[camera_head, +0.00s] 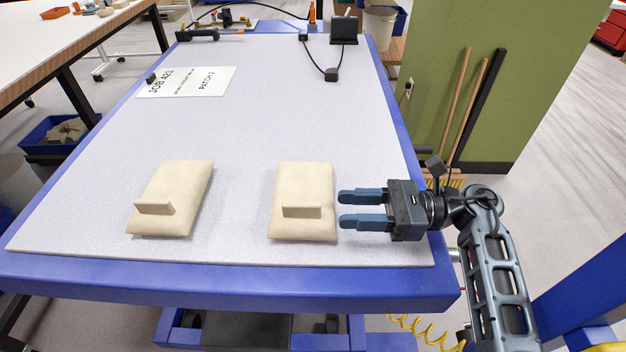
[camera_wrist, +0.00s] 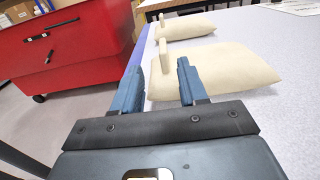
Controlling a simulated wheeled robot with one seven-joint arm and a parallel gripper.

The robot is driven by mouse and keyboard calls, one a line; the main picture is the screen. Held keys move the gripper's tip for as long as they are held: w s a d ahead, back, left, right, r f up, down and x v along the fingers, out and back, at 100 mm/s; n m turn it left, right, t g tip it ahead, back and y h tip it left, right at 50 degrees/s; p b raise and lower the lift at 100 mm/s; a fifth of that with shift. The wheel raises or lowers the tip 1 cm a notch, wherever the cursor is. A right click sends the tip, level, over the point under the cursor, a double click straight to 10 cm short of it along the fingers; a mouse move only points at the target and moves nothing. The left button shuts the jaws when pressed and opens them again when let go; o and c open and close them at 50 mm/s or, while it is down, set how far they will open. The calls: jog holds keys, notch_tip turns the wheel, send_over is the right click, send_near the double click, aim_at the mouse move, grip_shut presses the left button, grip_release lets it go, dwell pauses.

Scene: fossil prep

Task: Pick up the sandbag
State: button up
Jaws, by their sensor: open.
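Two cream sandbags lie flat on the pale grey tabletop, each with a small upright tab handle near its front end. The right sandbag (camera_head: 303,184) is just left of my gripper (camera_head: 340,208), whose two blue fingers are open, empty and pointed toward it. The left sandbag (camera_head: 184,180) lies farther off with a clear gap between the two. In the wrist view, the nearer sandbag (camera_wrist: 228,72) is ahead and right of my gripper (camera_wrist: 158,75), with its handle showing beyond and between the fingers. The farther sandbag (camera_wrist: 190,27) lies behind it. Neither bag is held.
The blue-edged table (camera_head: 230,286) carries a job card (camera_head: 186,82) at the back left and a black stand (camera_head: 344,30) with a cable at the back right. A green pillar (camera_head: 480,70) stands right of the table. The table's middle is clear.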

aim_at(312, 203)
jog(key=shift+w+a, duration=0.1)
jog(key=shift+w, duration=0.2)
jog(key=shift+a, duration=0.3)
jog(key=shift+w+a+f+p, duration=0.15)
jog(key=shift+a+p, duration=0.5)
jog(key=shift+a, duration=1.05)
jog(key=shift+s+a+f+p, duration=0.1)
jog(key=shift+a+p, duration=0.5)
jog(key=shift+a, duration=1.05)
grip_shut()
jog(key=shift+w+r, duration=0.1)
jog(key=shift+r, duration=0.1)
